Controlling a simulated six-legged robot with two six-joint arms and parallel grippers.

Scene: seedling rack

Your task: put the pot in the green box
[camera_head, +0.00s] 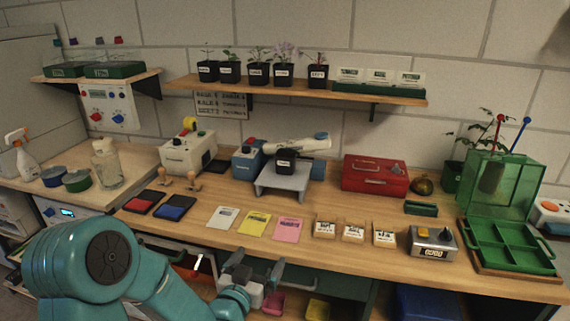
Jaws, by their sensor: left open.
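A small black pot (285,162) with a white label stands on a grey stand (283,184) in the middle of the bench. Several black labelled pots with seedlings, such as one at the right end (317,76), stand on the wall shelf. My left gripper (255,268) is open and empty, low at the bench's front edge, well below and left of the stand. My right gripper is not in view.
A white cylinder with a blue cap (300,143) lies behind the black pot. A red case (375,175) stands right of the stand. Bare bench lies between the stand and the cards.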

